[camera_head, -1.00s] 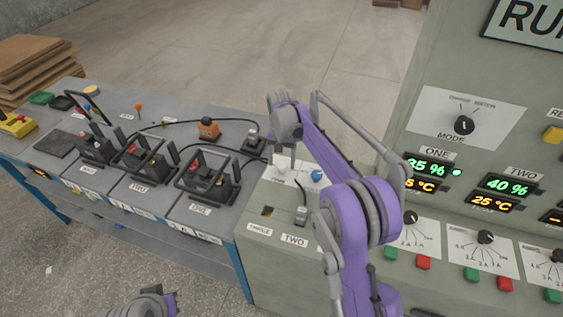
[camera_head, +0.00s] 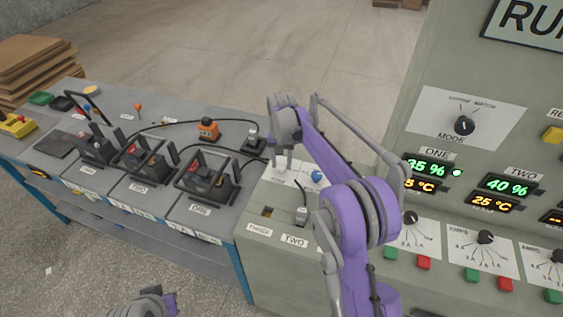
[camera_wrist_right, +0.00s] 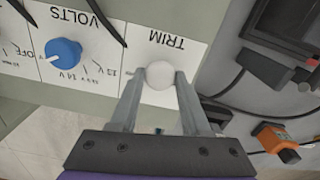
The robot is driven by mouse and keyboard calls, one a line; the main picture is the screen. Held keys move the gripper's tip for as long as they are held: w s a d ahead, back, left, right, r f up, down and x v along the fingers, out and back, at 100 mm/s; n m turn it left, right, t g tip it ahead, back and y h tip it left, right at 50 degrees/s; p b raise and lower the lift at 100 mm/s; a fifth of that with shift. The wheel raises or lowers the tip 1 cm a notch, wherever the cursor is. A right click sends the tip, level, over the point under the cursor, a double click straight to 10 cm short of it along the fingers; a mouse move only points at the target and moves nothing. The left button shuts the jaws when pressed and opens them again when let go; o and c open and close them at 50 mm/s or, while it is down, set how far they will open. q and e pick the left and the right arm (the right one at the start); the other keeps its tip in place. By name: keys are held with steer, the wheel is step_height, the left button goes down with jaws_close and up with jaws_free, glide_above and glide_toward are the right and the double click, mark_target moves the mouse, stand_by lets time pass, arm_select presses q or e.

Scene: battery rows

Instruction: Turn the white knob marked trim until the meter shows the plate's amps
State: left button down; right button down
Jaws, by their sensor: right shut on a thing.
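The white trim knob (camera_wrist_right: 159,75) sits on a white panel under the label TRIM, which reads upside down in the right wrist view. My right gripper (camera_wrist_right: 159,82) is shut on it, with one finger on each side. In the head view my right gripper (camera_head: 282,160) reaches down to the left end of the panel by the blue knob, and the white knob is mostly hidden there. My left gripper (camera_head: 162,302) shows only in part at the bottom edge. I cannot make out the meter or the plate's amps.
The blue volts knob (camera_wrist_right: 63,52) is close beside the trim knob. A grey bench (camera_head: 150,200) with battery cradles, cables and an orange device (camera_head: 208,130) stands to the left. The tall green cabinet (camera_head: 390,120) with green and amber displays (camera_head: 428,167) rises to the right.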

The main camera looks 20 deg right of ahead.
mark_target(282, 165)
steer(key=n, duration=0.3)
steer(key=shift+n, duration=0.4)
steer(key=shift+c, duration=1.9)
jaws_free()
step_height(282, 165, up, 11)
